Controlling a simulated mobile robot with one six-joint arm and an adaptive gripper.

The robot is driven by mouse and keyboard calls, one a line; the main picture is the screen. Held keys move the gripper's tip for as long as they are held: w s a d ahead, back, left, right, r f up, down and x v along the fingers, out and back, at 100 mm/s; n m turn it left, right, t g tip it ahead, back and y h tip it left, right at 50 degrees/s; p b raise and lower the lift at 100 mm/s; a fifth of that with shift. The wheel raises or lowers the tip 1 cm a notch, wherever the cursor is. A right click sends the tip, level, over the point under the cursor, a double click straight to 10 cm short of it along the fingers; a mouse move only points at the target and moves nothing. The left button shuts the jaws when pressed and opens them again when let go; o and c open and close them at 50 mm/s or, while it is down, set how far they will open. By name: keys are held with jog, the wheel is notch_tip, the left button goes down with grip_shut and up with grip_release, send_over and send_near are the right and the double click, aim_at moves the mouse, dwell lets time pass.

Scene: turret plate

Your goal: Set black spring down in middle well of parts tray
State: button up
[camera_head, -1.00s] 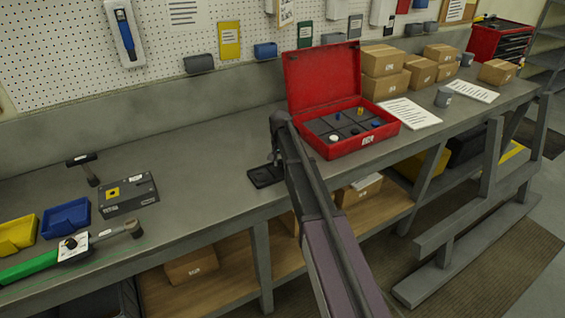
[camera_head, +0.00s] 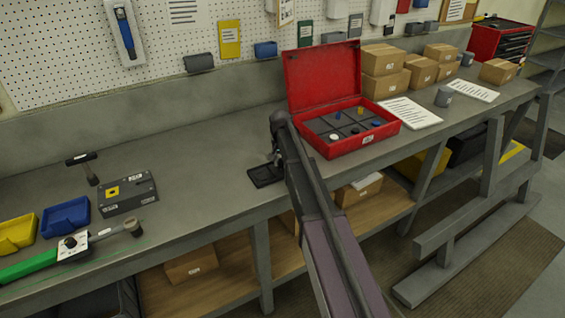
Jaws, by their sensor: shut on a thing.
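The parts tray (camera_head: 262,178) is a small, dark, flat tray on the grey workbench, left of the open red case. My arm covers its right part, and its wells are too small and dark to tell apart. My gripper (camera_head: 276,160) is low over the back right part of this tray, mostly hidden by my own arm. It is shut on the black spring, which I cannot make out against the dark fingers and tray. I cannot tell whether the spring touches the tray.
The open red case (camera_head: 345,148) holds several small parts in compartments, close to the right of my arm. Cardboard boxes (camera_head: 383,85) stand behind it. The bench between is clear.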

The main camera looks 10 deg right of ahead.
jog(key=shift+f, duration=0.1)
jog(key=o, duration=1)
dwell(0.3)
